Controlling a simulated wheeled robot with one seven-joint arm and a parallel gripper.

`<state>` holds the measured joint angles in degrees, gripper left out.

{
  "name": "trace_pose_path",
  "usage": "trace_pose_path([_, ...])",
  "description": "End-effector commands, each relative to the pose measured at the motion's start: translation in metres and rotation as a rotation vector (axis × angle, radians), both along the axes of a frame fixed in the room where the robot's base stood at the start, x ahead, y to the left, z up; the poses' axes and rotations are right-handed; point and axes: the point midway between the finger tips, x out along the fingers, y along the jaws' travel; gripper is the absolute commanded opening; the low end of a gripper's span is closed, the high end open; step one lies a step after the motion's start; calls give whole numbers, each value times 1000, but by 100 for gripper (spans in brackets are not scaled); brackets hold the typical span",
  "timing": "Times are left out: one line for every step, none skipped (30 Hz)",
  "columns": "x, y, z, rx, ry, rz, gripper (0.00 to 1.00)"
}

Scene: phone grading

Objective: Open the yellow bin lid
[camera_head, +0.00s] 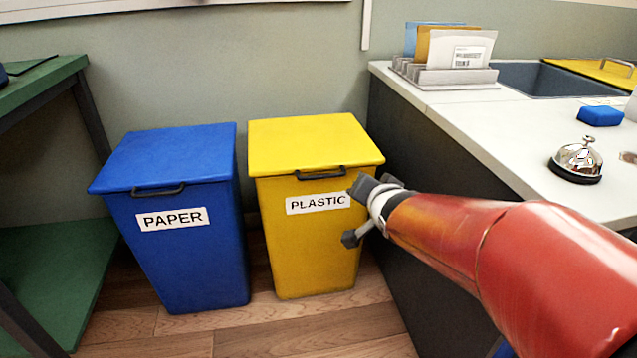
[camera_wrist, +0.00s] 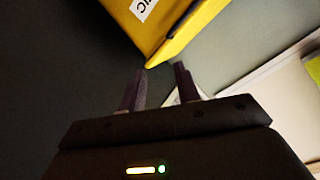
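The yellow bin (camera_head: 309,240) stands on the floor with a white PLASTIC label. Its yellow lid (camera_head: 310,143) is closed and lies flat, with a dark handle (camera_head: 320,173) at the front edge. My gripper (camera_head: 352,212) is in front of the bin's right side, just right of the label and below the lid's edge. In the wrist view its two dark fingers (camera_wrist: 160,78) are apart with nothing between them. The bin's yellow corner (camera_wrist: 165,40) shows beyond the fingertips. I cannot tell whether a finger touches the bin.
A blue bin (camera_head: 190,255) labelled PAPER, lid closed, stands to the left. A counter (camera_head: 480,125) with a dark side panel is close on the right, bearing a bell (camera_head: 577,160) and a file rack (camera_head: 445,75). A green shelf table (camera_head: 50,85) is at far left. Wooden floor (camera_head: 270,335) is bare in front.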

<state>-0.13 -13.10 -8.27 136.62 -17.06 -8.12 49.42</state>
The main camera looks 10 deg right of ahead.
Motion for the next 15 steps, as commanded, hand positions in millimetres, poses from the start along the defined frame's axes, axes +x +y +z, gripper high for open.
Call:
trace_pose_path([21, -2, -16, 64, -58, -11, 32])
trace_pose_path([33, -3, -18, 110, -103, -12, 32])
trace_pose_path([48, -3, -23, 174, -160, -8, 32])
trace_pose_path([58, -1, -27, 225, -199, -1, 32])
trace_pose_path([67, 0, -31, 277, -237, 10, 32])
trace_pose_path([78, 2, -37, 349, -283, 31, 32])
trace_pose_path([85, 5, -42, 406, -313, 50, 32])
trace_pose_path([91, 7, -47, 463, -339, 70, 32])
trace_pose_path([97, 11, -53, 539, -369, 101, 32])
trace_pose_path([101, 14, -58, 595, -385, 125, 32])
trace_pose_path([104, 17, -63, 647, -399, 148, 32])
trace_pose_path([106, 20, -69, 714, -412, 180, 32])
trace_pose_path([108, 23, -73, 759, -419, 202, 32])
trace_pose_path([108, 25, -76, 800, -424, 223, 32])
trace_pose_path([109, 28, -79, 849, -429, 247, 32])
